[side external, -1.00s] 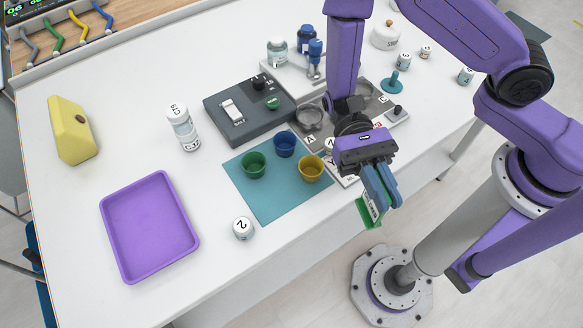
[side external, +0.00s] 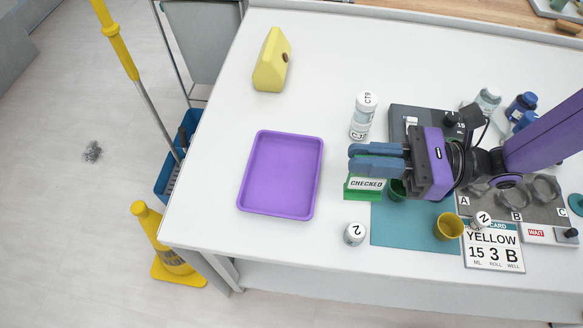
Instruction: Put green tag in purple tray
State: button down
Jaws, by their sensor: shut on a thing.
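The green tag (side external: 363,193), with a white label reading CHECKED, hangs from the fingers of my gripper (side external: 352,159). My gripper is shut on it and points left, above the left edge of the teal mat. The purple tray (side external: 282,139) lies on the white table, left of the tag with a gap between, and is empty. Part of the tag is hidden between the fingers.
A white jar marked 2 (side external: 354,233) stands below the tag. A bottle marked CT9 (side external: 364,104) stands behind the gripper. A yellow wedge (side external: 272,62) stands beyond the tray. Green and yellow cups (side external: 448,227) stand on the teal mat (side external: 400,225).

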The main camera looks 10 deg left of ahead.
jog(key=w+a+f+t, duration=0.1)
jog(key=w+a+f, duration=0.7)
jog(key=a+f, duration=0.4)
jog(key=shift+w+a+m, duration=0.15)
jog(key=shift+w+m, duration=0.25)
dwell(0.3)
jog(key=shift+f, duration=0.2)
jog(key=c, duration=1.2)
grip_release()
jog(key=shift+o, duration=0.2)
